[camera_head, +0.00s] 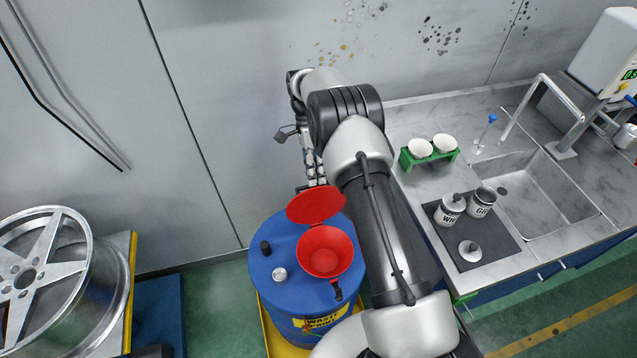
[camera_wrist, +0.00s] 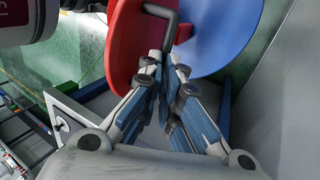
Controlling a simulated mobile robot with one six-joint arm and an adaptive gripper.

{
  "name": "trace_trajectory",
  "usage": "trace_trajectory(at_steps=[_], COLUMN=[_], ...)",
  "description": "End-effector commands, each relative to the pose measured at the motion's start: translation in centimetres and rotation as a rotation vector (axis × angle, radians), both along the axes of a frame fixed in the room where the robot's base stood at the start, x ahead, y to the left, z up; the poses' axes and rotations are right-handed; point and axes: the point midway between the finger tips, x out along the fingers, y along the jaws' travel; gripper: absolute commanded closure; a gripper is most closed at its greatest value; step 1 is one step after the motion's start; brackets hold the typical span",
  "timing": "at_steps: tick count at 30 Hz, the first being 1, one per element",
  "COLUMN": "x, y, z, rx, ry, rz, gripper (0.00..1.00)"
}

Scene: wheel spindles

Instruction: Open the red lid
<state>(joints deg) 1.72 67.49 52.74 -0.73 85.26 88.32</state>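The red lid (camera_head: 316,204) stands tilted open at the back of a red funnel (camera_head: 326,252), whose bowl is uncovered. The funnel sits on the blue drum (camera_head: 271,271). My gripper (camera_head: 318,181) is just behind the lid, its tips partly hidden by it. In the wrist view, my gripper's fingers (camera_wrist: 165,75) converge and look shut beside the red lid (camera_wrist: 125,45). A dark bent rod (camera_wrist: 168,18) runs down to the fingertips; I cannot tell whether it is pinched between them.
A black cap (camera_head: 265,247) and a silver cap (camera_head: 280,274) are on the drum top. A counter (camera_head: 424,187) with canisters, a cup rack and a sink stands at the right. A wheel rim (camera_head: 55,285) is at the left. The wall is close behind the drum.

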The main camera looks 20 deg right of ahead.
Motion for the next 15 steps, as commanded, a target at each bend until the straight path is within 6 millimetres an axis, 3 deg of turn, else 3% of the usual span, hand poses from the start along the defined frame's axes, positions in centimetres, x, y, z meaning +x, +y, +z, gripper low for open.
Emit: trace_trajectory(at_steps=[1, 15], x=[-0.92, -0.59], y=[0.03, -0.01], z=[-2.22, -2.23], rx=[0.0, -0.001], ry=[0.033, 0.034], rz=[-0.001, -0.003], gripper=[1.0, 1.0])
